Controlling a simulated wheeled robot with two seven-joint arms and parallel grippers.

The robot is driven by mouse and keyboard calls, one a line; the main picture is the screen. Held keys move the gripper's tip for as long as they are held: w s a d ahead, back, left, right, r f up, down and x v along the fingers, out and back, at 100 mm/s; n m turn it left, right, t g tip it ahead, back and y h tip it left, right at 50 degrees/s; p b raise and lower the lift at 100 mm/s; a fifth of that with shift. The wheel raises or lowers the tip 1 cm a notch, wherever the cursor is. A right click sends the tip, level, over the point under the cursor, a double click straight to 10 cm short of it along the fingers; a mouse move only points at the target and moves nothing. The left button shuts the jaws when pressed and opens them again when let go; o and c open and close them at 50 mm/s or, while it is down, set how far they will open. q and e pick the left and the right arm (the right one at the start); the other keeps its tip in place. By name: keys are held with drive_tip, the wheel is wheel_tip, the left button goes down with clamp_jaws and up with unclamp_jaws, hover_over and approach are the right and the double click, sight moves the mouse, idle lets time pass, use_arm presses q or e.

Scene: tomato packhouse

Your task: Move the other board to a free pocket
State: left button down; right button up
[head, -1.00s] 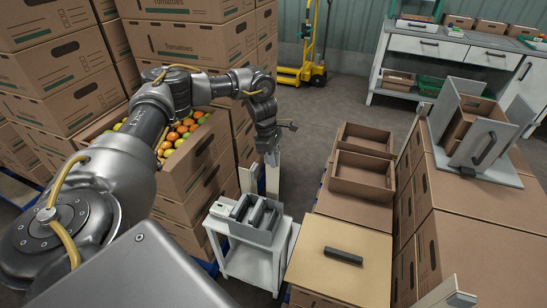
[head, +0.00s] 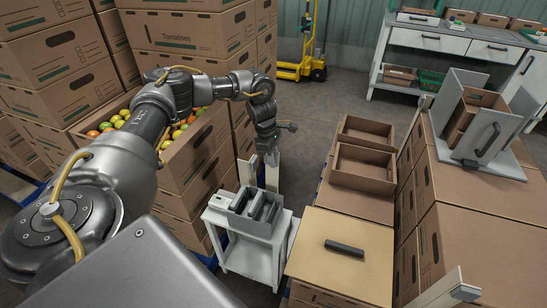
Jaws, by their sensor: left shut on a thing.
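My left gripper (head: 268,143) is shut on the top of a pale upright board (head: 274,172), just behind the grey slotted holder. The board's lower end is hidden behind the holder. A second pale board (head: 246,172) stands to its left, near the carton stack's corner; I cannot tell whether it stands in the holder. The grey holder (head: 253,229) with dark pockets sits on a white cart (head: 250,258). My right gripper is out of view.
Tomato carton stacks (head: 190,30) fill the left. Open empty cartons (head: 364,165) and a closed carton with a dark bar on its lid (head: 344,248) lie right of the cart. More cartons (head: 470,230) stand at right. Grey floor (head: 310,130) is free behind the cart.

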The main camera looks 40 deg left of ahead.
use_arm(q)
drive_tip(key=shift+d+r, duration=0.1)
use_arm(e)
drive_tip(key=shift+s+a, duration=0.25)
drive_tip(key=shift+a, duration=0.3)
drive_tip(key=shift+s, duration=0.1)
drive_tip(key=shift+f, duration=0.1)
